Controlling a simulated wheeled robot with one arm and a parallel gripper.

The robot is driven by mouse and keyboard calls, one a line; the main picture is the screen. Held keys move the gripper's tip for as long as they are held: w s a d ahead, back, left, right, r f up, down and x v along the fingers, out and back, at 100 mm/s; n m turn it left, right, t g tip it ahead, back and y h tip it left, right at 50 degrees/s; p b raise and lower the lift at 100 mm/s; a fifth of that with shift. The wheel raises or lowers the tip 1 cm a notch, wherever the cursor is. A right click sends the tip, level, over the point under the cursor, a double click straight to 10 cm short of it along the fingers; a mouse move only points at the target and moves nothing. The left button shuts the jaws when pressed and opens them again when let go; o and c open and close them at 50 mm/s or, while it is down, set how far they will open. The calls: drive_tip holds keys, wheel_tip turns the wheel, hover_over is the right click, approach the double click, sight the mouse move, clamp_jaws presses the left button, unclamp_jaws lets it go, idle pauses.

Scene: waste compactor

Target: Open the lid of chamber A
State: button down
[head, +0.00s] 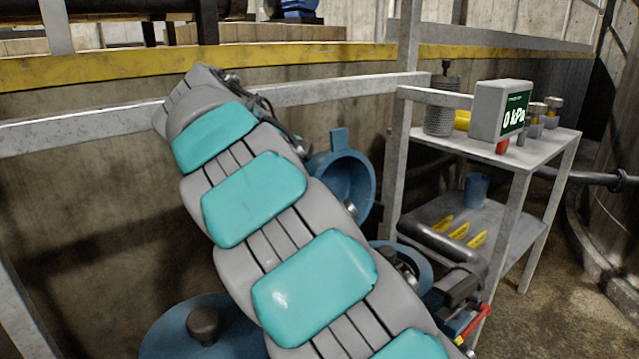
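My arm with teal pads fills the middle and hides much of the compactor behind it. A blue round lid-like part (345,178) with a tab on top stands tipped up behind my arm, its hollow side showing. A second blue round part (420,262) is partly visible below it. A wide blue round cover (165,335) with a dark knob lies at the bottom left. No chamber letter is readable, so I cannot tell which is chamber A. My gripper (458,290) seems to be the dark part at lower right, near a red handle (472,323); its fingers are unclear.
A grey metal shelf cart (550,147) stands at right, carrying a display (503,108) reading 0 kPa, a mesh cylinder (440,105) and small weights. Its lower shelf holds a blue cup (476,188) and yellow labels. A grey rail and yellow beam (90,70) run behind.

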idle(0.3)
drive_tip(key=shift+c, duration=2.4)
unclamp_jaws()
drive_tip(key=s+d+r+b, duration=0.1)
drive_tip(key=s+r, duration=0.1)
drive_tip(key=s, duration=0.6)
drive_tip(key=s+d+r+b, duration=0.1)
drive_tip(key=s+r, duration=0.2)
drive_tip(key=s, duration=0.4)
drive_tip(key=shift+s+d+b, duration=0.15)
drive_tip(key=shift+s+b, duration=0.15)
drive_tip(key=shift+s, duration=0.1)
